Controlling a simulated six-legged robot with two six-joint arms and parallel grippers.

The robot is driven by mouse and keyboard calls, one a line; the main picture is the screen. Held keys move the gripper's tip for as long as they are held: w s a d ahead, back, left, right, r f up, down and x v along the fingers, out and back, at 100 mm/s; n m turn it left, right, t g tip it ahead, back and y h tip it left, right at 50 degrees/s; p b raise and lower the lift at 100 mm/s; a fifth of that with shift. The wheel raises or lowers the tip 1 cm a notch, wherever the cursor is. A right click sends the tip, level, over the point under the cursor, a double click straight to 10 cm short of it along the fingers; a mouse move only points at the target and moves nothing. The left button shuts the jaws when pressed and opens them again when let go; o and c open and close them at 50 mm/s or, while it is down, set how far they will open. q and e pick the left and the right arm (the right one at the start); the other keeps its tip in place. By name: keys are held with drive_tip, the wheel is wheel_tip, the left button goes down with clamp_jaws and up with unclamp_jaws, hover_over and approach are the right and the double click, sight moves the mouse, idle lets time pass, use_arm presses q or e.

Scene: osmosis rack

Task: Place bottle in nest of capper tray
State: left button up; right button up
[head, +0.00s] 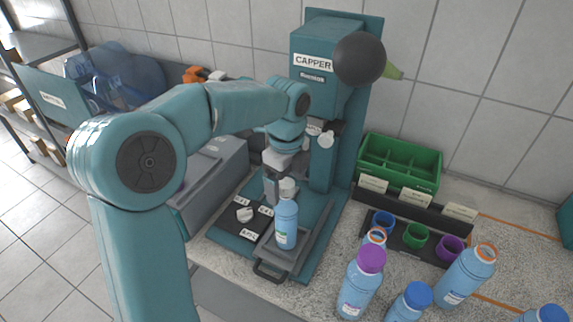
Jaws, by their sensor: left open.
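A blue bottle (286,222) with a pale top stands upright on the capper tray (265,270), toward its front right. The tray is dark grey with a black front handle and lies on the base of the teal capper (325,60). Whether the bottle is seated in the nest is hidden by the bottle itself. My left gripper (279,192) is open, just behind and beside the bottle's top; I cannot tell whether it touches. My right gripper is out of view.
A grey box (212,180) is left of the capper.

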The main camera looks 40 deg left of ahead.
use_arm(q)
wheel_tip(320, 180, up, 7)
drive_tip(key=shift+f, duration=0.1)
drive_tip(key=shift+s, duration=0.1)
idle(0.6)
